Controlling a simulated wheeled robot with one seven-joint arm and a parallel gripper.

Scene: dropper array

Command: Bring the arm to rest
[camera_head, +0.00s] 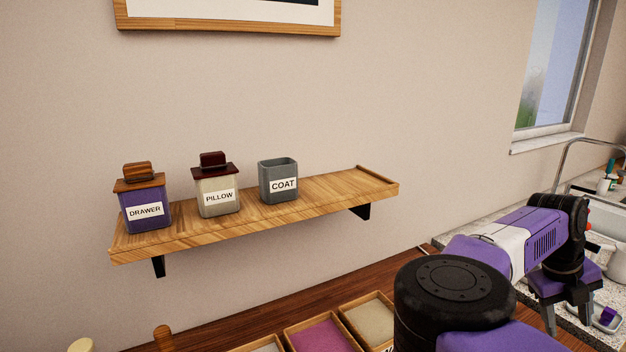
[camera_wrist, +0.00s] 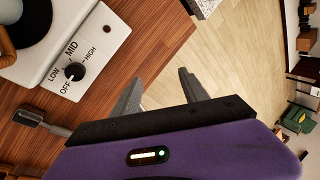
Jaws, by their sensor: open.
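My arm (camera_head: 500,240) reaches out to the right in the head view, bent down at the wrist. My gripper (camera_head: 567,322) hangs there with its fingers pointing down by the grey speckled counter. In the wrist view my gripper (camera_wrist: 160,92) has its two grey fingers wide apart. Nothing is between them. Behind them show the edge of a wooden tabletop (camera_wrist: 150,45) and the pale wood floor (camera_wrist: 235,75).
A wall shelf (camera_head: 330,190) bears a DRAWER canister (camera_head: 146,210), a PILLOW canister (camera_head: 218,197) and an open-topped COAT canister (camera_head: 279,183). Trays (camera_head: 318,335) lie below. A white appliance with a knob (camera_wrist: 75,70) stands near my gripper; a sink tap (camera_head: 565,150) is behind.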

